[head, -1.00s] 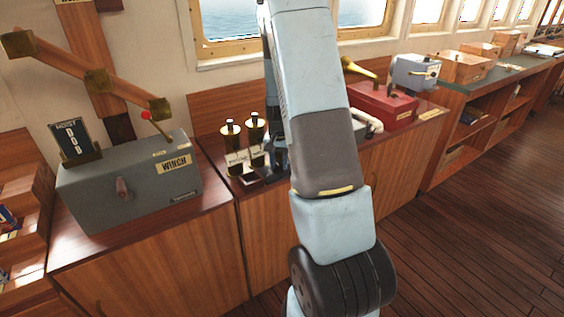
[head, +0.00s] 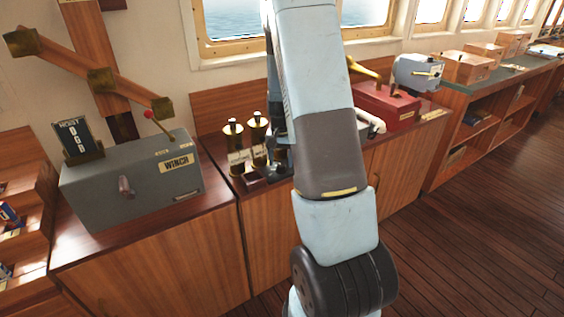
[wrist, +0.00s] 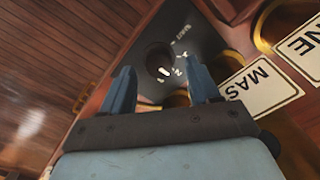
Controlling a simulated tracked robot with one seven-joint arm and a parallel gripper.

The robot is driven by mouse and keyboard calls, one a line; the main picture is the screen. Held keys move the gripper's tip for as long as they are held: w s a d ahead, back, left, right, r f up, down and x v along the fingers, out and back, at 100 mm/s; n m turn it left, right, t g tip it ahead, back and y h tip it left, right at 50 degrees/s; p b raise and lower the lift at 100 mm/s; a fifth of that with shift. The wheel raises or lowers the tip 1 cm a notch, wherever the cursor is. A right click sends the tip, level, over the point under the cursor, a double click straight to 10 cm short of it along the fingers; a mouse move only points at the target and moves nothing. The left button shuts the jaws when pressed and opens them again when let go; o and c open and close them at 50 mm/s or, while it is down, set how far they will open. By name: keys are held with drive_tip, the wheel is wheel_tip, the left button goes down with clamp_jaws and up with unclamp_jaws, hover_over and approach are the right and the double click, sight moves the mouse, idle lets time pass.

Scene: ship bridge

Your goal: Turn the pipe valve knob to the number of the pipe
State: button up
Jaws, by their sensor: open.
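In the wrist view a dark plate (wrist: 207,43) carries a round dark knob (wrist: 158,56) with white marks beside it; the numbers are too small to read surely. My gripper (wrist: 158,67) is open, with its two blue fingers on either side of the knob in the picture. I cannot tell whether they touch it. Two brass upright fittings, a left one (head: 233,142) and a right one (head: 258,137), stand beside the arm with pale labels.
A grey winch box (head: 135,182) with a red-tipped lever stands to the left on the wooden counter. A red box (head: 388,106) stands to the right of my arm. In the wrist view a label reading "MAS" (wrist: 250,82) lies close to the right finger.

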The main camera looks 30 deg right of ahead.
sight(280, 165)
wheel_tip(280, 165, up, 12)
drive_tip(key=shift+r, duration=0.2)
idle(0.6)
drive_tip(key=s+a+r+n+t, duration=0.35)
drive_tip(key=s+a+r, duration=0.7)
drive_tip(key=r, duration=0.35)
drive_tip(key=s+a+r+n+t, duration=0.1)
drive_tip(key=s+a+r+n, duration=0.1)
drive_tip(key=s, duration=0.6)
drive_tip(key=s+a+r+n+t, duration=0.1)
drive_tip(key=s+a, duration=0.3)
drive_tip(key=s, duration=0.4)
drive_tip(key=shift+a+r+n, duration=0.4)
drive_tip(key=shift+r+n, duration=0.05)
drive_tip(key=shift+r, duration=0.4)
